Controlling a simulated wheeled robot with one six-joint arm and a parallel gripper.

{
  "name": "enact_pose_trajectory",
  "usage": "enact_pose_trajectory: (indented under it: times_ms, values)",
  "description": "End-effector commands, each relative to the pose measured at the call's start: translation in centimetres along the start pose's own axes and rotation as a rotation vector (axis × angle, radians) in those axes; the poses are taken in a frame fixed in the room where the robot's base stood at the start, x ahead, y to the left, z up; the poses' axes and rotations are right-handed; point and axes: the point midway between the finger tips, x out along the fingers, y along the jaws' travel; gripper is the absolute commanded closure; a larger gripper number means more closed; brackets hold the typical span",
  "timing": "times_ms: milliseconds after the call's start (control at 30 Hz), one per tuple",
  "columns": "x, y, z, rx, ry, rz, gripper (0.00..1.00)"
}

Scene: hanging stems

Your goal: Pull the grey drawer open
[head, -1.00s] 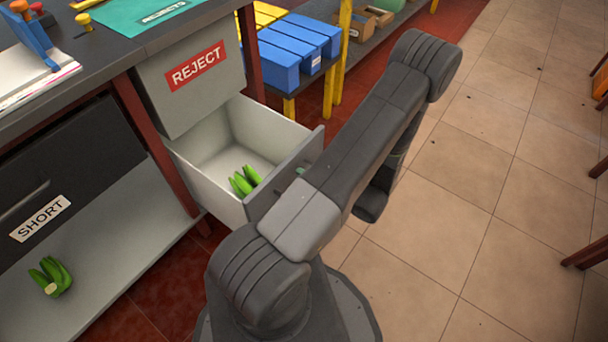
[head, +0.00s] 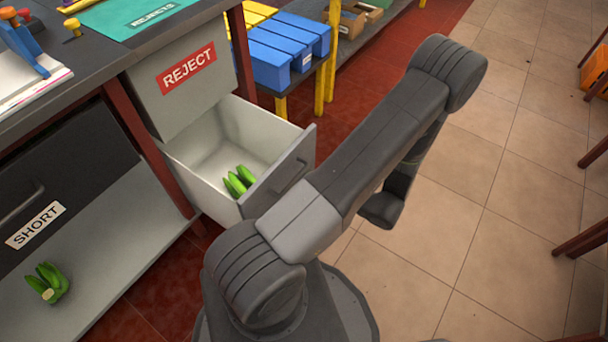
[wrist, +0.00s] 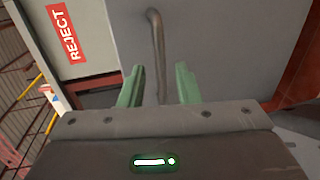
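The grey drawer (head: 217,211) stands pulled out below the REJECT panel in the head view, its pale inside showing. A small green bunch (head: 238,180) lies in it. The bar handle (head: 291,176) is on its front, and it also shows upright in the wrist view (wrist: 157,50) against the grey drawer front (wrist: 225,40). My gripper (wrist: 159,86) is open, its two green fingers apart with the handle's lower end seen between them. It appears backed off from the handle and holds nothing. In the head view my arm hides the gripper.
The REJECT panel (head: 155,108) is above the drawer. At left are a dark drawer (head: 62,165) marked SHORT and another green bunch (head: 47,283) on a pale shelf. Blue boxes (head: 268,65) stand on a yellow-legged rack behind. Tiled floor (head: 505,215) at right is largely clear.

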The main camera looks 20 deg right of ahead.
Motion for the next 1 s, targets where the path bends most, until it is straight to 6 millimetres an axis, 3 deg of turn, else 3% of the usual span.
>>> enact_pose_trajectory:
  times_ms: [200,400,767,1000]
  values:
    - [-4.4,0.1,0.1,-0.002,-0.004,-0.001,0.7]
    - [-6.8,0.1,0.1,-0.002,-0.002,0.0,0.7]
    - [-7.4,0.0,0.0,-0.001,0.001,0.0,0.7]
    - [-6.6,-0.1,0.0,-0.001,0.003,0.001,0.7]
